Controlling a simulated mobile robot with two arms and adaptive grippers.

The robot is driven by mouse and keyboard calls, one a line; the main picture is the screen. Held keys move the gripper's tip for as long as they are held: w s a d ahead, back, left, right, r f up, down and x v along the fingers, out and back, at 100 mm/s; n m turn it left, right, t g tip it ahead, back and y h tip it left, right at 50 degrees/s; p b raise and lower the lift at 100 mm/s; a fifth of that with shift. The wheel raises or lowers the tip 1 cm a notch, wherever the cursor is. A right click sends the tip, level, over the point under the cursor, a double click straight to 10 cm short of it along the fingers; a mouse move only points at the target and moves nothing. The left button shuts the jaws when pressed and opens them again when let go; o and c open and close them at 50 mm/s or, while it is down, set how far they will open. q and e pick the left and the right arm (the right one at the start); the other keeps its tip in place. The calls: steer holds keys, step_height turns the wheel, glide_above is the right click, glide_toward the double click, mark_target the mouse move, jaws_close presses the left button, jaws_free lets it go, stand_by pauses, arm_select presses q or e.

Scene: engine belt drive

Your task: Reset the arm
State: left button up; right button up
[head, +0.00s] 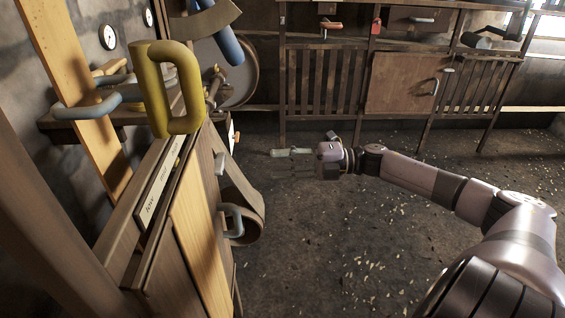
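My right arm comes in from the right edge and reaches left across the middle of the picture. My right gripper (288,155) is at its end, pointing left over the dark floor. Its fingers are small and dim here, with a pale greenish piece along the top, and I cannot tell whether they are open or shut. No object is clearly seen in it. It is apart from the wooden cabinet on its left. My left gripper is not in view.
A wooden cabinet (200,232) with grey handles stands at the left, with a thick yellow loop-shaped piece (157,88) at its top. A barred wooden rack (402,82) stands at the back. The floor (310,240) between them is open, with scattered pale flecks.

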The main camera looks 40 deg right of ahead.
stand_by(0.4)
